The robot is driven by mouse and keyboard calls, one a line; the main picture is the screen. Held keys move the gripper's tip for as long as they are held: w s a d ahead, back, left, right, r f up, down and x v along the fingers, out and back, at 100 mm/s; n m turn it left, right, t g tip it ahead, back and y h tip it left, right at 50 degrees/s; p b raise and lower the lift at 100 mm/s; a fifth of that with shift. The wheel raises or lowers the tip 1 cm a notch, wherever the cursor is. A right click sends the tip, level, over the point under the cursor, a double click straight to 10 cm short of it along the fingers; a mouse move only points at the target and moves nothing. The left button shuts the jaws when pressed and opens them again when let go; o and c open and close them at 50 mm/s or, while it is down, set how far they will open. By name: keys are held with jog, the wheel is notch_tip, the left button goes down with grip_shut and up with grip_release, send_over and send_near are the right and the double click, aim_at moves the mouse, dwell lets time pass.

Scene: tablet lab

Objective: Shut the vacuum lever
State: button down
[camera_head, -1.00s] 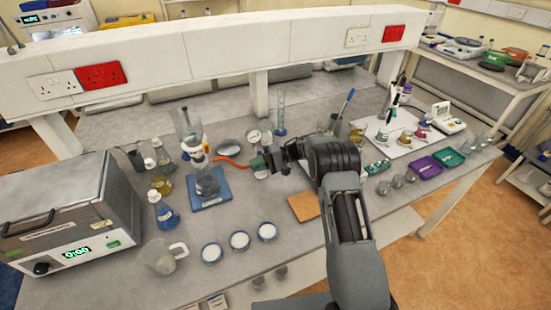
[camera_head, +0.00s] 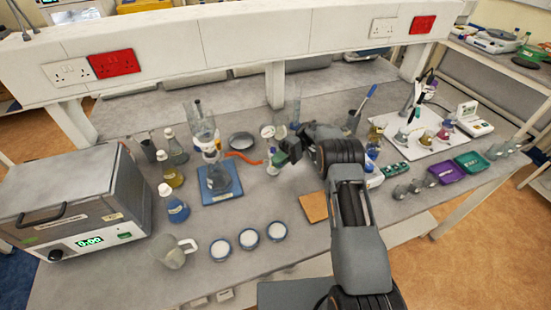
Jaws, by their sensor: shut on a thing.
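The vacuum flask (camera_head: 217,178) stands upright on a blue square base (camera_head: 222,194), with a glass funnel (camera_head: 202,128) on top. A red hose (camera_head: 245,158) runs right from it to a small valve piece with a green part (camera_head: 280,158), beside a round white gauge (camera_head: 267,131). My gripper (camera_head: 286,151) is at this valve, its jaws shut on what seems to be the vacuum lever. The lever is small and largely hidden by the jaws, so its angle cannot be told.
Three white-filled dishes (camera_head: 249,238) and a beaker (camera_head: 175,250) stand in front. Stoppered flasks (camera_head: 175,207) and an oven (camera_head: 70,200) are at left. A shelf beam (camera_head: 230,45) spans the back.

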dwell(0.3)
jog(key=c, duration=1.3)
grip_release()
jog(key=shift+a, duration=0.1)
jog(key=shift+o, duration=0.8)
